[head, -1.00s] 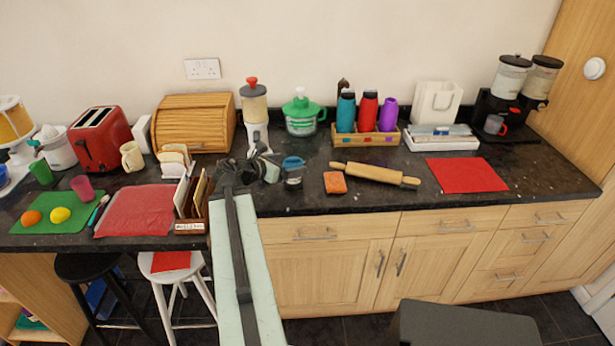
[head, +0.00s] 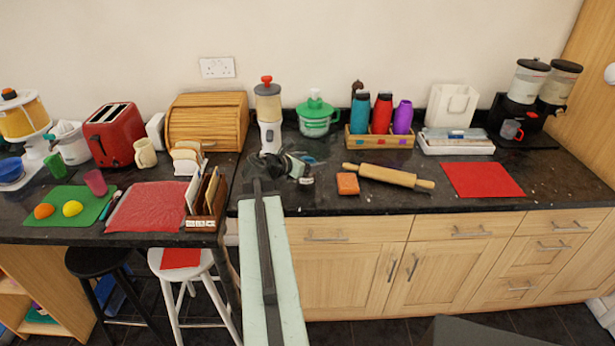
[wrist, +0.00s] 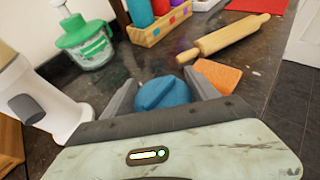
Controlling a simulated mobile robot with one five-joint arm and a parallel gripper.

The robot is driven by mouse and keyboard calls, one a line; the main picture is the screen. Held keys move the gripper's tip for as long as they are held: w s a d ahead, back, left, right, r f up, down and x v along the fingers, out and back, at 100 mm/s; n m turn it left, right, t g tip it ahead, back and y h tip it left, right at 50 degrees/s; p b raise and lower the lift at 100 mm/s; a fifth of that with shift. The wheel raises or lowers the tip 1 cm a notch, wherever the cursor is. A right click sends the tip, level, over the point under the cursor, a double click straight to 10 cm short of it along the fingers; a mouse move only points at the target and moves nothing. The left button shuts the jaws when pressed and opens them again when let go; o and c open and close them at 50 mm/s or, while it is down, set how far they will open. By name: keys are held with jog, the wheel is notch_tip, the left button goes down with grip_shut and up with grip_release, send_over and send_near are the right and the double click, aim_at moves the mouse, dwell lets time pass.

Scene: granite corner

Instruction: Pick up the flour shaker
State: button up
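The flour shaker, with a blue ridged lid, stands on the dark counter. In the wrist view the blue lid (wrist: 164,93) lies between the two fingers of my gripper (wrist: 160,92). The fingers are spread, one on each side of the lid. Whether either finger touches it I cannot tell. The shaker's lower body is hidden in the wrist view by my gripper.
An orange sponge (head: 348,184) and a rolling pin (head: 390,177) lie to the right. A white blender-like appliance (head: 269,115) and a green-lidded jar (head: 314,118) stand behind. A letter rack (head: 205,205) stands to the left. The counter near the red mat (head: 482,180) is mostly free.

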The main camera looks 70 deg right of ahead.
jog(key=c, duration=1)
jog(key=shift+c, duration=0.2)
notch_tip(320, 180, up, 10)
jog(key=p, duration=1)
jog(key=shift+r, duration=0.15)
